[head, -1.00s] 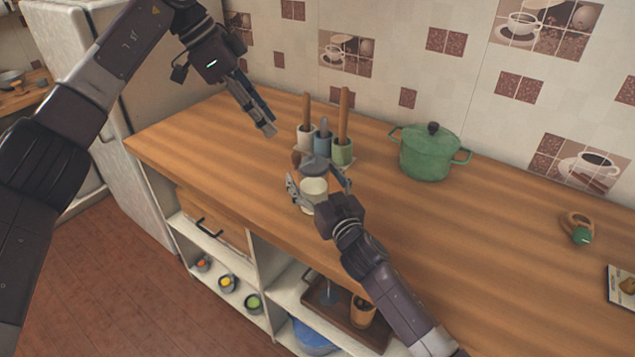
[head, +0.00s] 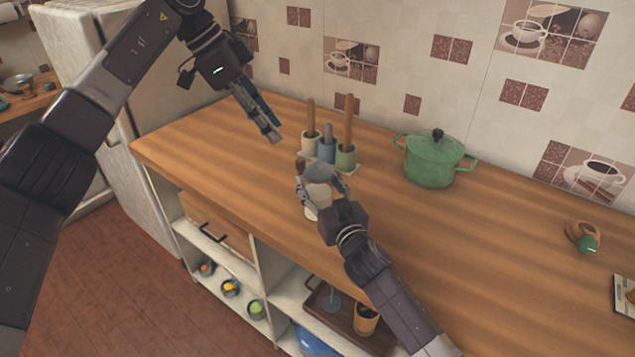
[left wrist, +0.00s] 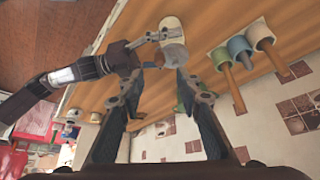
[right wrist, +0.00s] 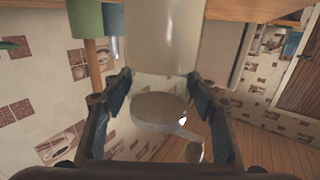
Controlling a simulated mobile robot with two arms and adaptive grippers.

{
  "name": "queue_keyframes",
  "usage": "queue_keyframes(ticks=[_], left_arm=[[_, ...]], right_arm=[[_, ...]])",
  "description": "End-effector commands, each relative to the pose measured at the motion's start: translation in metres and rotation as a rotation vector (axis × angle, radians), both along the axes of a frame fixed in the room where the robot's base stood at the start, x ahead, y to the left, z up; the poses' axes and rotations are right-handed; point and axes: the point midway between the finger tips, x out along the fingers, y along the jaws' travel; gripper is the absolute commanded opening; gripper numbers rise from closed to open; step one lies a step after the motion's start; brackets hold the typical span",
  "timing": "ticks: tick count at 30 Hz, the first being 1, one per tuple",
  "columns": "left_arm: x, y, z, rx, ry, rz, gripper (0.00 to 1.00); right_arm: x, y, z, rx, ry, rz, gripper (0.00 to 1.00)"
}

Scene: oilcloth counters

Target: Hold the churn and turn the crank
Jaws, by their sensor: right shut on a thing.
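The churn (head: 317,197) is a small cream jar with a grey lid (head: 318,172), near the front edge of the wooden counter. A brown knob (head: 300,165), seemingly the crank's handle, shows beside the lid. My right gripper (head: 321,186) is shut on the churn, one finger on each side. In the right wrist view the pale churn body (right wrist: 163,35) and the round lid (right wrist: 160,106) show between the fingers. My left gripper (head: 272,136) is open and empty, above the counter, behind and left of the churn. The left wrist view also shows the churn (left wrist: 173,50), beyond its parted fingers.
Just behind the churn stand white (head: 309,146), blue (head: 326,151) and green (head: 346,158) cups with handles upright in them. A green lidded pot (head: 432,163) is further right. The left end of the counter (head: 205,140) is clear.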

Motion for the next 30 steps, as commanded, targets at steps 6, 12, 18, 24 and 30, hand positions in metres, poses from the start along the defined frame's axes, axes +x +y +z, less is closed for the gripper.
queue_keyframes(ticks=[6, 12, 18, 24, 30], left_arm=[[0.000, -0.003, 0.000, 0.039, -0.104, -0.179, 0.32], [0.000, -0.008, -0.001, 0.116, -0.292, -0.524, 0.32], [0.001, -0.012, -0.001, 0.199, -0.471, -0.892, 0.32], [0.001, -0.017, -0.002, 0.280, -0.633, -1.271, 0.32], [0.001, -0.022, -0.002, 0.357, -0.776, -1.660, 0.32]], right_arm=[[0.000, 0.000, -0.001, 0.000, 0.001, 0.000, 0.05], [0.000, 0.000, -0.001, -0.001, 0.001, 0.000, 0.05], [0.000, 0.000, -0.001, -0.001, 0.001, 0.000, 0.05], [0.000, 0.000, -0.001, -0.001, 0.001, 0.000, 0.05], [0.000, 0.000, -0.001, -0.001, 0.001, 0.000, 0.05]])
